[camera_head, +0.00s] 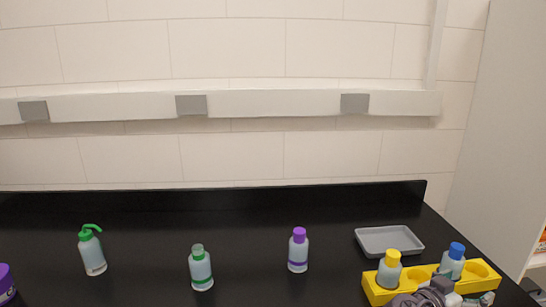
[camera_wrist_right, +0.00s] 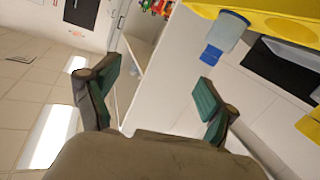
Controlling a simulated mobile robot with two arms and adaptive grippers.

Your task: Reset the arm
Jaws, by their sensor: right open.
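My right gripper (camera_head: 445,295) is at the bottom right of the head view, in front of the yellow rack (camera_head: 376,291) and partly covering it. In the right wrist view my right gripper (camera_wrist_right: 158,92) is open with nothing between its fingers. A yellow-capped bottle (camera_head: 390,270) and a blue-capped bottle (camera_head: 453,261) stand in the rack. The blue-capped bottle also shows in the wrist view (camera_wrist_right: 226,33), apart from the fingers. My left gripper is not in view.
On the black bench stand a green-topped wash bottle (camera_head: 92,253), a green-banded bottle (camera_head: 201,270) and a purple-capped bottle (camera_head: 298,251). A grey tray (camera_head: 390,240) lies behind the rack. A purple object (camera_head: 6,284) is cut off at left. Bench space between the bottles is clear.

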